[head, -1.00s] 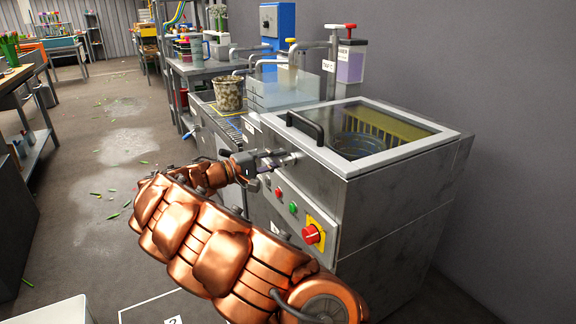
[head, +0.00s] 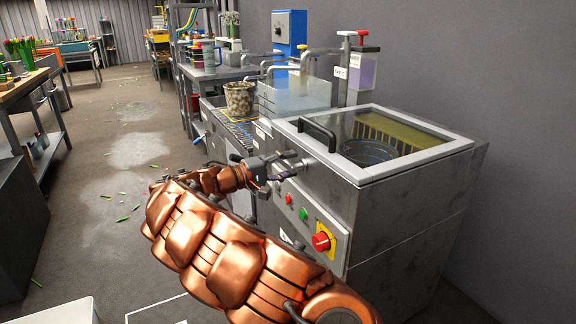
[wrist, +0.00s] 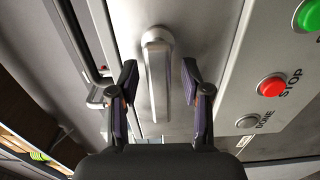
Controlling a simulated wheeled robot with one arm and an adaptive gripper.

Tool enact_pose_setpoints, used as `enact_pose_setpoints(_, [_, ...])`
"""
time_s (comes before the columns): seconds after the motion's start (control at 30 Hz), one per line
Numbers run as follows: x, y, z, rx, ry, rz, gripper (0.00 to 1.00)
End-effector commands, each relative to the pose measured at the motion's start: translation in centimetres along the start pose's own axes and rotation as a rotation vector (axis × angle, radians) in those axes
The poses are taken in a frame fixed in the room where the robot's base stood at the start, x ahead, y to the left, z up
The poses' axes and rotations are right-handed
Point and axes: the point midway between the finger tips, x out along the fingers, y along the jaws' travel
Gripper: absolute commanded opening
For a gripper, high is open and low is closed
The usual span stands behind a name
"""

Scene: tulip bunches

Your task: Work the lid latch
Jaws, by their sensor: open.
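The lid latch is a metal lever (wrist: 157,85) on the front of the steel machine; in the wrist view it hangs from a round pivot between my two fingers. In the head view the latch (head: 303,164) shows at the front edge below the lid. My gripper (wrist: 162,90) is open, with one finger on each side of the lever and visible gaps to both. In the head view my gripper (head: 282,170) is at the machine's front. The lid (head: 385,142) is closed, with a glass window and a black handle (head: 317,130).
A control panel holds a red emergency knob (head: 321,241) on a yellow plate, a red STOP button (wrist: 272,87) and a green button (wrist: 308,15) to the right of the latch. A speckled bucket (head: 240,99) stands on the rollers at left.

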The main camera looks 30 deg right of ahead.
Motion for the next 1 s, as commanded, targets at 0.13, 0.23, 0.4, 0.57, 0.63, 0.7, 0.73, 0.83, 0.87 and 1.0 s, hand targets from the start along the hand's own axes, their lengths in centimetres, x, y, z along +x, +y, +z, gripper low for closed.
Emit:
enact_pose_setpoints(0.13, [0.0,0.1,0.0,0.000,0.000,0.001,0.48])
enact_pose_setpoints(0.23, [-0.1,0.1,0.0,0.000,0.001,0.001,0.48])
enact_pose_setpoints(0.4, [-1.7,0.1,-0.2,0.001,0.006,0.001,0.48])
enact_pose_setpoints(0.57, [-4.5,0.0,-0.1,0.000,0.005,0.000,0.48])
enact_pose_setpoints(0.63, [-5.9,-0.1,-0.1,-0.001,0.005,0.000,0.48])
enact_pose_setpoints(0.7, [-7.2,0.0,-0.1,0.000,0.003,0.000,0.48])
enact_pose_setpoints(0.73, [-7.8,0.0,-0.1,0.001,0.004,-0.001,0.48])
enact_pose_setpoints(0.83, [-9.4,0.0,-0.1,0.002,0.004,-0.001,0.48])
enact_pose_setpoints(0.87, [-9.8,0.0,0.0,0.001,0.002,0.000,0.48])
enact_pose_setpoints(1.0, [-11.3,0.0,0.0,0.000,0.003,0.000,0.48])
